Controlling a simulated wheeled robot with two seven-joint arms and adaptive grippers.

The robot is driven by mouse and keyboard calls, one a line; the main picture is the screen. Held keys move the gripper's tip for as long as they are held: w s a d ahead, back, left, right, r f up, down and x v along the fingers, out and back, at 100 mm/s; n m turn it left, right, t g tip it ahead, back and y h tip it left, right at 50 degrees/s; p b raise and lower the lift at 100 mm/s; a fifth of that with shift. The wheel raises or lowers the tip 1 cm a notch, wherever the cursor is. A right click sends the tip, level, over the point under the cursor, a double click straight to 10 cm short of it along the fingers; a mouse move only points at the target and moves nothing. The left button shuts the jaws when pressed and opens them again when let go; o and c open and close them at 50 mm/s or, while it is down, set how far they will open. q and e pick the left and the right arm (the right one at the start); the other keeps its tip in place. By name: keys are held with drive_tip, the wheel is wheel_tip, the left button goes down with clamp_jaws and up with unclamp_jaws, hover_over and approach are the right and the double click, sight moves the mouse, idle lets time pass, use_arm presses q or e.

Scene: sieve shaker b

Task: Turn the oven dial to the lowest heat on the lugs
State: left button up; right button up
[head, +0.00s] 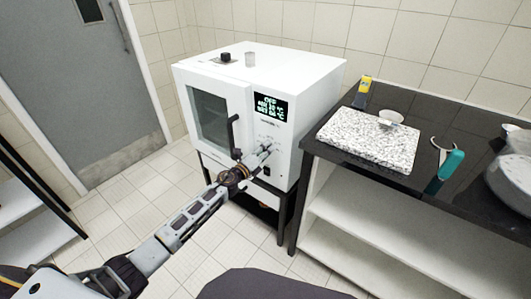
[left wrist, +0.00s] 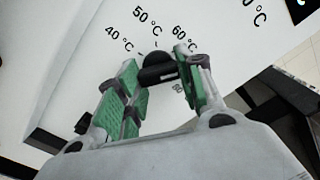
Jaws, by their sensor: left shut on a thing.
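The white oven (head: 270,110) stands on a dark frame, its door closed. Its lit display (head: 271,107) has small white text, with "OFF" seeming to be on top. My left gripper (head: 264,151) is at the oven's front, below the display. In the left wrist view its green-padded fingers (left wrist: 160,82) are shut on the black oven dial (left wrist: 156,68), one on each side. Labels 40 °C, 50 °C and 60 °C (left wrist: 184,38) arc around the dial; a further mark is partly hidden by the right finger. I cannot tell the dial's exact setting. My right gripper is not in view.
The black door handle (head: 234,134) is close left of my left gripper. A dark counter (head: 334,152) at right holds a speckled slab (head: 368,138), a small dish (head: 391,117) and a teal-handled tool (head: 446,169).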

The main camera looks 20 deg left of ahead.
use_arm(q)
drive_tip(key=shift+f+m+b, duration=0.2)
drive_tip(key=shift+m+b, duration=0.25)
drive_tip(key=shift+m, duration=1.55)
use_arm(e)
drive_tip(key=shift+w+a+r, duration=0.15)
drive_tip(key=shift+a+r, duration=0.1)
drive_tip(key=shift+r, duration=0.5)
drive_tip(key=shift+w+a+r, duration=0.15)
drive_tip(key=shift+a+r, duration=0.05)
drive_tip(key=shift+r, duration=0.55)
use_arm(q)
drive_tip(key=o, duration=1)
drive_tip(key=shift+s+a, duration=0.1)
drive_tip(key=shift+v, duration=5.9)
drive_tip(key=shift+r, duration=0.1)
